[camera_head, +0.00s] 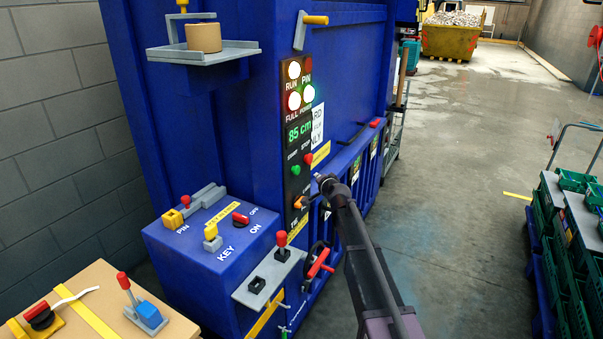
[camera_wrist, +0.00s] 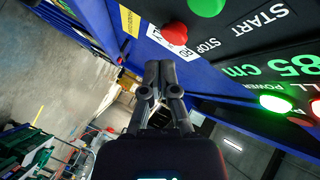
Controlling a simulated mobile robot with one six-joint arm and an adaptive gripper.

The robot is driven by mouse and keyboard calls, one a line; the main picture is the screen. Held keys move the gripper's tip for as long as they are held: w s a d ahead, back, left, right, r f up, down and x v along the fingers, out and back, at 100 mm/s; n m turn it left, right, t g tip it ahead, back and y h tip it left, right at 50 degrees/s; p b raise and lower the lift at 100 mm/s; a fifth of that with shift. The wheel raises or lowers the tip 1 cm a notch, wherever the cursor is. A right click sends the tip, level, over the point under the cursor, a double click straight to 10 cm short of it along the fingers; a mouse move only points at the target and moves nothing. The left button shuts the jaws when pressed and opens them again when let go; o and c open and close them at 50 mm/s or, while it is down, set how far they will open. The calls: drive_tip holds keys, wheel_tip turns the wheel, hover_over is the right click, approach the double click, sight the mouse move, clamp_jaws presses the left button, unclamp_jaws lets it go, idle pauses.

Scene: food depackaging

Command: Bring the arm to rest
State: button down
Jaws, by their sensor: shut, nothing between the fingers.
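My arm (camera_head: 372,265) reaches up from the bottom of the head view to the control panel of a blue machine (camera_head: 235,100). My gripper (camera_head: 322,181) is at the panel's right edge, just below and right of the red STOP button (camera_head: 309,158) in the picture. In the wrist view my gripper (camera_wrist: 160,72) has its fingers together with nothing between them. The red STOP button (camera_wrist: 175,33) and green START button (camera_wrist: 207,5) show beyond the fingers. I see no contact with either button in the wrist view.
The panel display (camera_head: 297,132) reads 85 cm, with lit lamps above. A blue key box (camera_head: 190,250) and a cardboard box (camera_head: 105,310) stand at the lower left. Green crates (camera_head: 570,250) stand at the right. Open concrete floor (camera_head: 460,170) lies between.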

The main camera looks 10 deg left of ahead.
drive_tip(key=s+d+f+n+g+h, duration=0.2)
drive_tip(key=s+d+f+g, duration=0.2)
drive_tip(key=s+d, duration=0.5)
drive_tip(key=s+d+f+n+g+h, duration=0.2)
drive_tip(key=s+d+f+g, duration=0.3)
drive_tip(key=s, duration=1.3)
drive_tip(key=s+d+f+n+g+h, duration=0.2)
drive_tip(key=s+d+f+g, duration=0.2)
drive_tip(key=s+d, duration=0.9)
wheel_tip(320, 180, down, 2)
drive_tip(key=shift+s+g+h+b, duration=0.2)
drive_tip(key=shift+g+h+b, duration=0.15)
drive_tip(key=shift+g+h, duration=0.05)
